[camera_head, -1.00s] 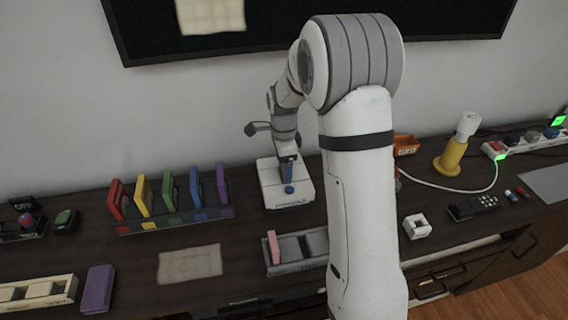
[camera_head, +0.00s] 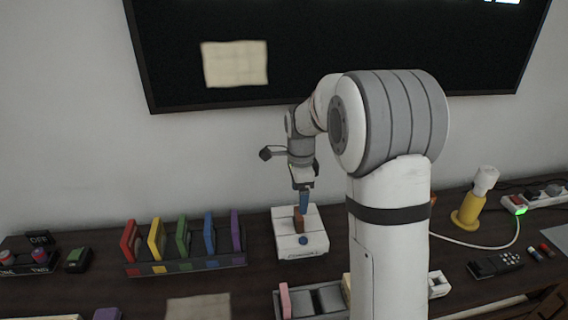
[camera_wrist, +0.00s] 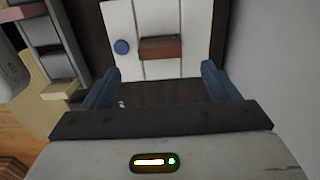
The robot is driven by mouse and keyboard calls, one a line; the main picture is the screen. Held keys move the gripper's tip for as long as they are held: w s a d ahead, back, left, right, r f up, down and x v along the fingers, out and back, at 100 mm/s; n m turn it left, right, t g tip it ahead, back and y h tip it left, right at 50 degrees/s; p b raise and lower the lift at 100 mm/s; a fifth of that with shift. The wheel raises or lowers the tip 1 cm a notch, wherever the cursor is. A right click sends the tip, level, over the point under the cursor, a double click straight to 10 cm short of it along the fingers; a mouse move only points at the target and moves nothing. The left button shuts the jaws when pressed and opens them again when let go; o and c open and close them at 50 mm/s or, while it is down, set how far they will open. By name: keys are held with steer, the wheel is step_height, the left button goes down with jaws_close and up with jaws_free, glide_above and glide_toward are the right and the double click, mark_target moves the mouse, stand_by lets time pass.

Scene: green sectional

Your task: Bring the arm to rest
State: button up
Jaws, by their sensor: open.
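My gripper (camera_head: 303,202) is above the white box (camera_head: 314,243) on the dark sideboard, its blue fingers pointing down. In the wrist view my gripper (camera_wrist: 160,88) has its two blue fingers wide apart with nothing between them. The white box (camera_wrist: 187,67) lies beyond the fingertips, with a brown block (camera_wrist: 160,48) and a blue round button (camera_wrist: 122,47) on its top. My arm is bent over at the elbow and hangs down toward the box.
A rack (camera_head: 190,264) of several coloured upright pieces stands left of the box. A grey tray (camera_head: 330,297) with a pink piece is in front. A yellow-based lamp (camera_head: 467,213), a cable and a remote (camera_head: 495,264) are to the right. A dark screen (camera_head: 330,50) hangs behind.

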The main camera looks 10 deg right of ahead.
steer(key=s+r+n+t+p, duration=0.1)
steer(key=s+r+n, duration=0.3)
steer(key=s+n, duration=0.5)
steer(key=s+r+n+t+p, duration=0.1)
steer(key=s+r+n+p, duration=0.2)
steer(key=s+n, duration=0.6)
steer(key=shift+s+d+r+t, duration=0.25)
steer(key=shift+s+r, duration=0.9)
steer(key=shift+s, duration=3.2)
steer(key=shift+a, duration=0.1)
